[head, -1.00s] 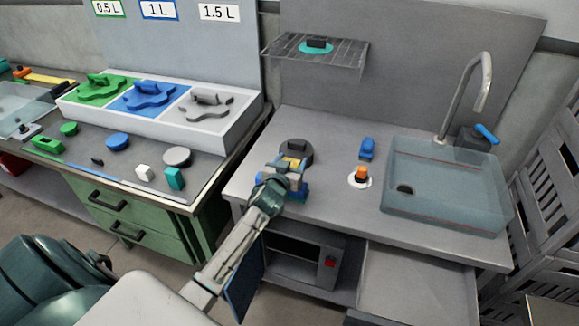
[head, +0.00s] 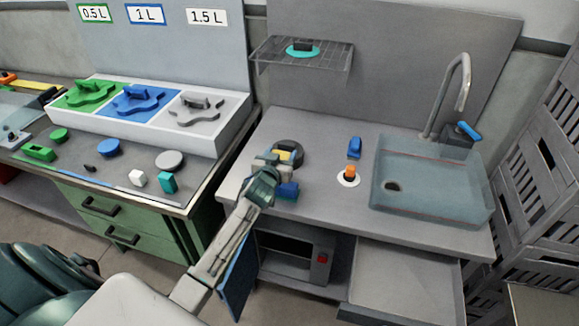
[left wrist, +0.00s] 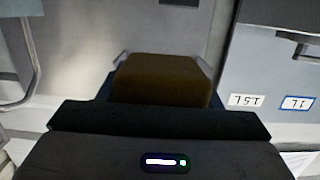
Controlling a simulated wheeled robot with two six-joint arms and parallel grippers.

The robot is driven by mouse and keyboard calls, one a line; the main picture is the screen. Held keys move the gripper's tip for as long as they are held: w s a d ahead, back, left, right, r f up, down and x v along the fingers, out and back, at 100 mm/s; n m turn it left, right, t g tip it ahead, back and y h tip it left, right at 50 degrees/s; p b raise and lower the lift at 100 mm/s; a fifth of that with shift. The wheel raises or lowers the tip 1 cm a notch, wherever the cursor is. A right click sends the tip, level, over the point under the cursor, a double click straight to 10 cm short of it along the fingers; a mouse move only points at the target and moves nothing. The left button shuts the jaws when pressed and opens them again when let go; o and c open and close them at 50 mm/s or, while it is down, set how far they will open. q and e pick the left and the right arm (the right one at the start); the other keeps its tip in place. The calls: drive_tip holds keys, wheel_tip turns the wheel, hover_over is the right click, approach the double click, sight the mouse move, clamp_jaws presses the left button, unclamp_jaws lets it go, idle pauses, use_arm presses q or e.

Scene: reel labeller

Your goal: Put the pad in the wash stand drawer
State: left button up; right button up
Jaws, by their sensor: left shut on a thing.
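The pad, a yellow-brown block (head: 285,155), is between the fingers of my left gripper (head: 284,163), which is shut on it above the left part of the wash stand's top. In the left wrist view the pad (left wrist: 162,80) shows as a dark brown block at the fingers. The wash stand drawer (head: 408,275) is pulled out under the right part of the stand, and its visible floor looks empty. It lies to the right of and below the gripper. My right gripper is not in view.
A dark round thing (head: 291,145) is just behind the gripper. A blue item (head: 355,147), an orange item (head: 350,172) on a white disc, and the basin (head: 432,205) with its tap stand to the right. A wire shelf (head: 262,55) hangs above. The counter's front middle is clear.

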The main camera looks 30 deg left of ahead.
use_arm(q)
drive_tip(key=shift+s+d+f, duration=0.1)
drive_tip(key=shift+d, duration=0.1)
drive_tip(key=s+d+f+m+h+b, duration=0.25)
drive_tip(key=s+d+f+b, duration=0.2)
drive_tip(key=s+d, duration=0.65)
drive_tip(key=s+d+r+b, duration=0.3)
drive_tip(key=s+d, duration=0.2)
drive_tip(key=s, duration=0.6)
drive_tip(key=shift+s+h, duration=0.25)
drive_tip(key=shift+h, duration=0.2)
